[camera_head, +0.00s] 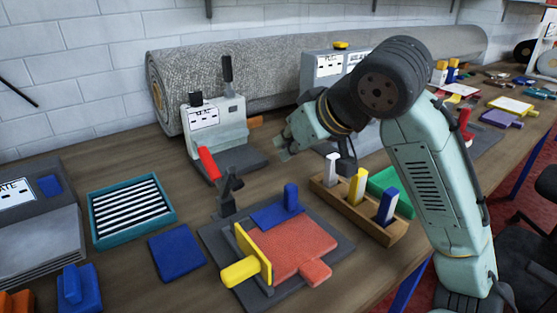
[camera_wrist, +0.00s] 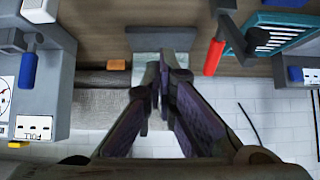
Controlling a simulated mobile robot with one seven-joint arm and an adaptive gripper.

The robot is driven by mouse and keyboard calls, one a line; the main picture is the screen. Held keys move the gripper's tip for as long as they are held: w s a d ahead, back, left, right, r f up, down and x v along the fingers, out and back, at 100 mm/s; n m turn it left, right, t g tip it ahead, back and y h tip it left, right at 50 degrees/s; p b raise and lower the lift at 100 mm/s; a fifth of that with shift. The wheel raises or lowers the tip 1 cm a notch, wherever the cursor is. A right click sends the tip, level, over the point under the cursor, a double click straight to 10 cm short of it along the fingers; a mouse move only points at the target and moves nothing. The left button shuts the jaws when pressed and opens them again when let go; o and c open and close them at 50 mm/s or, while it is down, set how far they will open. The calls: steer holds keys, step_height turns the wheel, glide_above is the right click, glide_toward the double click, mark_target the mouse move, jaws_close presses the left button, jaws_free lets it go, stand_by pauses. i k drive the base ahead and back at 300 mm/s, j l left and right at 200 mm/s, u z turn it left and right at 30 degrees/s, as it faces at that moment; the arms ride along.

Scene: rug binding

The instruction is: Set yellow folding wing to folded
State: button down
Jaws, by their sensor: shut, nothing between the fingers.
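The yellow folding wing (camera_head: 254,251) is a thin yellow plate with a thick rounded yellow handle (camera_head: 240,271) sticking out to the left. It stands roughly upright along the left side of a dark board (camera_head: 343,251) in the head view. A flat red piece (camera_head: 298,240) lies on the board to its right, and a blue flap (camera_head: 272,216) with a blue post lies behind. My gripper (camera_head: 285,152) is up and behind the board, apart from the wing. In the wrist view my gripper (camera_wrist: 163,68) is shut and empty, and the wing is not visible.
A grey press with a red lever (camera_head: 208,163) stands left of my gripper; the lever also shows in the wrist view (camera_wrist: 213,57). A wooden rack (camera_head: 340,203) of colored handles is right of the board. A teal striped tray (camera_head: 97,233) and blue pad (camera_head: 176,254) lie left.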

mark_target(255, 262)
steer(key=k+l, duration=0.85)
